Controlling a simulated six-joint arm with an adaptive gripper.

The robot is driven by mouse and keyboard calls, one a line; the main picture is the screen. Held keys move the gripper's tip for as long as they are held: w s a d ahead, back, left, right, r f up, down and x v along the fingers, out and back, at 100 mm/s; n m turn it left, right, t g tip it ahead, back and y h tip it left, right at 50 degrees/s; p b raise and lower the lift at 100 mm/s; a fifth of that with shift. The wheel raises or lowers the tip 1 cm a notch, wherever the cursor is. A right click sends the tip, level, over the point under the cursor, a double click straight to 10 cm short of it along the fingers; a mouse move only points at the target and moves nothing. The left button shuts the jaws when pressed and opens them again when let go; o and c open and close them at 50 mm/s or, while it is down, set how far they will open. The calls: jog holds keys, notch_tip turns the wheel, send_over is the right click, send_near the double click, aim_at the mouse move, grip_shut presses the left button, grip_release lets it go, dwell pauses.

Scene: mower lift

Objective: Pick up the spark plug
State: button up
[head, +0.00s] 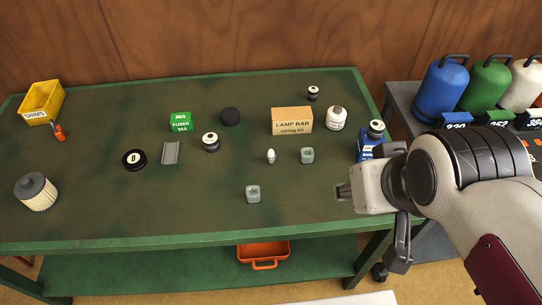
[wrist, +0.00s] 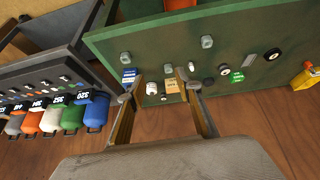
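The spark plug (head: 271,156) is a small white piece with a greyish lower end. It appears to stand upright near the middle of the green bench. In the wrist view it seems to be the small white piece (wrist: 192,66) close to the tip of the right finger in the picture. My gripper (wrist: 160,78) is open and empty, its two fingers well apart. In the head view it hangs over the bench's right front edge, to the right of the spark plug and clear of it. Its fingertips are partly hidden there.
A grey-green jar (head: 307,156) stands just right of the spark plug, another (head: 253,194) in front. The lamp bar box (head: 292,121) is behind. The front middle of the bench (head: 180,215) is clear.

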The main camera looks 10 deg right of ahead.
jog(key=w+d+f+n+t, duration=0.2)
jog(key=w+d+f, duration=0.15)
jog(key=w, duration=0.75)
jog(key=w+d+f+n+t, duration=0.15)
jog(key=w+f, duration=0.25)
jog(key=w, duration=0.7)
jog(key=n+y, duration=0.5)
jog(key=y, duration=0.3)
send_near(273, 153)
jog(key=w+f, duration=0.2)
jog(key=w, duration=0.1)
jog(key=shift+d+t, duration=0.15)
jog(key=shift+t, duration=0.2)
jog(key=shift+s+a+f+y, duration=0.35)
jog(key=shift+s+a+y, duration=0.05)
jog(key=shift+a+y, duration=0.3)
jog(key=shift+a, duration=0.1)
jog(key=shift+x, duration=1.25)
jog(key=shift+w, duration=0.1)
jog(key=shift+x, duration=2.55)
